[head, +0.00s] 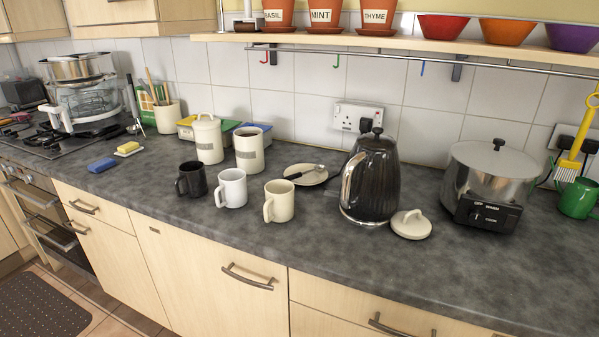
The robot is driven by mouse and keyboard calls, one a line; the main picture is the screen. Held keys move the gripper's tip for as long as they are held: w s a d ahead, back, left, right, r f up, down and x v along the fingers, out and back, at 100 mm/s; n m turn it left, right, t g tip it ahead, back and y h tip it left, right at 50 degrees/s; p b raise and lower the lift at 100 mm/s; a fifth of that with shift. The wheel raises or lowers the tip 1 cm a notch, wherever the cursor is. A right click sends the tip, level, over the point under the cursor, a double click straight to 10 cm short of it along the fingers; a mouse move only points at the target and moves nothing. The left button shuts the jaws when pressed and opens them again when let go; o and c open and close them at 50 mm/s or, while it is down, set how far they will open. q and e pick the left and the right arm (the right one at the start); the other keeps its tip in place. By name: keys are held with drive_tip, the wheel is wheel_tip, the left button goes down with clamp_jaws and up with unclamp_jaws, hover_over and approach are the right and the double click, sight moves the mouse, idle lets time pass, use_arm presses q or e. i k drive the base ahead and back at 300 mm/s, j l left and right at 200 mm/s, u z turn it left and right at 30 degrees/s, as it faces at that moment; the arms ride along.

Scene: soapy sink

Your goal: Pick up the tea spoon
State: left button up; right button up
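The tea spoon (306,173) rests on a small cream plate (310,180) on the grey worktop, near the back wall. Its dark handle end points left and its metal bowl points right, over the plate. The plate lies just left of the black kettle and behind the cream mug. Neither of my grippers shows in the head view.
The black kettle (377,185) stands right of the plate, with a cream lid (411,224) beside it. Three mugs stand in front and left: black (191,180), white (231,188) and cream (279,201). An open cream canister (249,150) stands left of the plate. The front right worktop is clear.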

sight(320, 167)
drive_tip(key=i+j, duration=0.15)
drive_tip(key=j, duration=0.2)
drive_tip(key=i+j+z, duration=0.15)
drive_tip(key=j, duration=0.15)
drive_tip(key=i+j, duration=0.15)
drive_tip(key=j, duration=0.2)
drive_tip(key=i+j+z, duration=0.1)
drive_tip(key=j, duration=0.25)
drive_tip(key=i+j+z, duration=0.1)
drive_tip(key=j, duration=0.3)
drive_tip(key=i, duration=0.05)
